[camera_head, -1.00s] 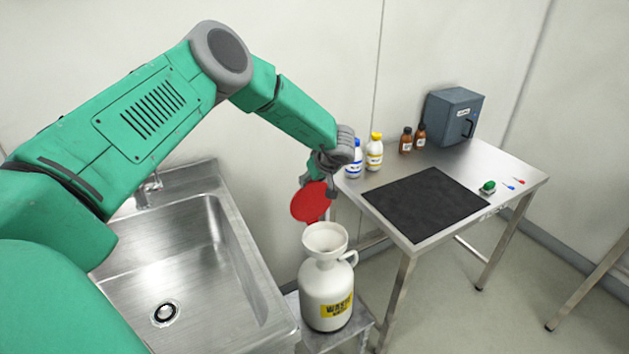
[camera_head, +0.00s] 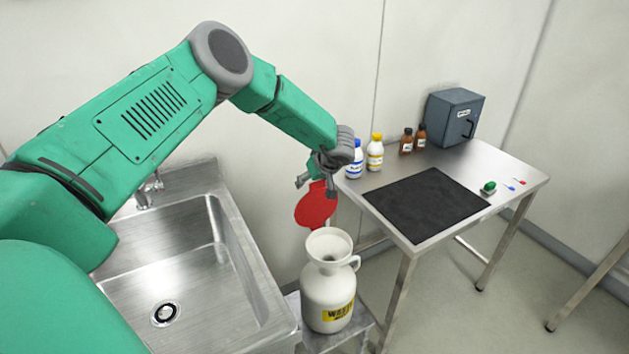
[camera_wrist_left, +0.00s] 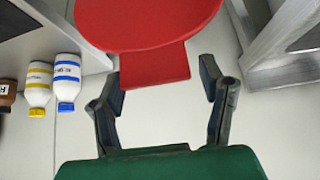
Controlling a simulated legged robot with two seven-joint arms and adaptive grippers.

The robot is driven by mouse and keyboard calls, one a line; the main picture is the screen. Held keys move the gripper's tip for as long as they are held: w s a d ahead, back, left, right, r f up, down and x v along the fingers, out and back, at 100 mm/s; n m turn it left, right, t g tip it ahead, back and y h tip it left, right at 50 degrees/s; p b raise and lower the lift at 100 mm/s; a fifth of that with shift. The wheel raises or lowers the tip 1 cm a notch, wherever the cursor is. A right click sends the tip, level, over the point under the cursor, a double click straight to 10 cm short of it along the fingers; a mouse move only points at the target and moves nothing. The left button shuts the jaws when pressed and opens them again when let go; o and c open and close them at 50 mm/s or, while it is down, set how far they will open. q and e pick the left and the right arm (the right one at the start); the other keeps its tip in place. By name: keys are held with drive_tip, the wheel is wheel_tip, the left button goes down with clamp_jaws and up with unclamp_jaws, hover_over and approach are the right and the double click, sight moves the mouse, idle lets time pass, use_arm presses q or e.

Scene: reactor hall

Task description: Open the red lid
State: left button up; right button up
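The red lid (camera_head: 315,207) is a round disc with a tab. It stands tipped up above the wide funnel mouth of the white waste jug (camera_head: 328,287), and the mouth is uncovered. My left gripper (camera_head: 316,184) is at the lid's upper edge. In the left wrist view the lid (camera_wrist_left: 148,28) fills the top, its tab pointing between the fingers of my left gripper (camera_wrist_left: 164,85). The fingers are spread apart, with gaps between them and the tab. The lid's hinge is hard to make out. My right gripper is not in view.
A steel sink (camera_head: 187,262) is left of the jug, which stands on a low stand (camera_head: 318,340). A steel table (camera_head: 480,165) at right holds a black mat (camera_head: 425,205), several bottles, a blue-grey box (camera_head: 455,116) and a green item (camera_head: 489,188).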

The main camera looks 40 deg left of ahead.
use_arm(q)
drive_tip(key=v, duration=1.1)
drive_tip(key=shift+d+r, duration=0.2)
drive_tip(key=shift+d, duration=0.05)
drive_tip(key=shift+s, duration=0.15)
